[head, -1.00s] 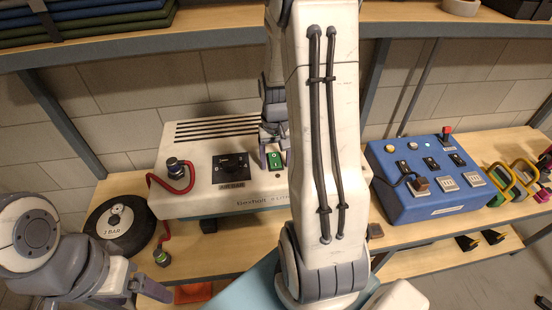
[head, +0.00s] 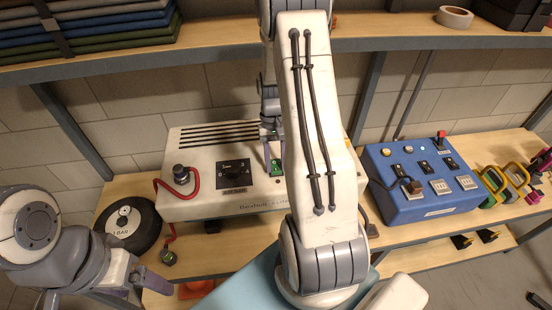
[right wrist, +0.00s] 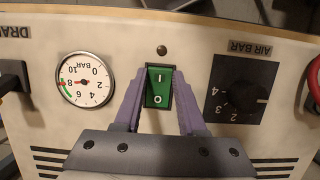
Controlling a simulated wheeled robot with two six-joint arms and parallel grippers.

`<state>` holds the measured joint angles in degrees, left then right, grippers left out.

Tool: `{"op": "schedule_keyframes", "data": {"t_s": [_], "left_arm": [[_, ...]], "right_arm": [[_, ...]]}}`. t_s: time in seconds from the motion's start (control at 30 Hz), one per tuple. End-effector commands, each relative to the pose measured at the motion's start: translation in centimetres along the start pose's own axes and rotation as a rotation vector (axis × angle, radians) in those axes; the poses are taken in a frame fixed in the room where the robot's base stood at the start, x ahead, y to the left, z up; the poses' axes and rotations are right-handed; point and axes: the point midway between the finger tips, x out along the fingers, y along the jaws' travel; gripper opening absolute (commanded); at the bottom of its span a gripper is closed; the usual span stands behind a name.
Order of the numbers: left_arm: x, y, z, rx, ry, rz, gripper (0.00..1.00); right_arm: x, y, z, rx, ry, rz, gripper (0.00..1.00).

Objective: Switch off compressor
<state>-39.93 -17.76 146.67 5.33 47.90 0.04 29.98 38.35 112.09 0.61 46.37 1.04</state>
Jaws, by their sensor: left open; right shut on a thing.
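The compressor (head: 225,205) is a cream box with a slotted top on the bench. Its green rocker switch (right wrist: 158,88), marked I and O, is near the middle of the panel in the right wrist view; it also shows in the head view (head: 276,168). My right gripper (right wrist: 158,74) has its two purple fingers on either side of the switch, shut on it. A pressure gauge (right wrist: 85,80) and a black AIR BAR dial (right wrist: 235,90) flank the switch. My left gripper (head: 130,284) is open and empty at the lower left, away from the compressor.
A red hose (head: 193,180) runs from a fitting on the compressor. A blue control box (head: 425,205) with switches stands to the right. A shelf (head: 215,38) crosses above. My right arm hides part of the compressor.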

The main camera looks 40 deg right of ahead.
Motion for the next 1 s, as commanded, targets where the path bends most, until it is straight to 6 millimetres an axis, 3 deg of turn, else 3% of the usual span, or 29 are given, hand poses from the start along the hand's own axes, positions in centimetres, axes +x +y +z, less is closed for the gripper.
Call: {"op": "schedule_keyframes", "data": {"t_s": [0.27,0.3,0.37,0.77,1.0], "left_arm": [[0.0,0.0,0.0,0.0,0.0,0.0,0.82],[0.0,0.0,0.0,0.0,0.0,0.0,0.82],[0.0,0.0,0.0,0.0,0.0,0.0,0.82],[0.3,0.0,0.0,0.0,0.0,0.0,0.82],[2.1,-0.1,0.1,-0.003,0.0,0.0,0.82]], "right_arm": [[-0.1,0.0,-0.1,0.0,0.001,-0.001,0.0],[-0.1,0.0,-0.1,0.0,0.001,-0.001,0.51],[-0.1,0.0,-0.1,0.0,0.001,-0.001,0.7],[-0.5,0.0,0.0,0.0,0.001,0.0,0.7],[-4.1,0.2,1.2,0.002,0.007,-0.001,0.7]]}}
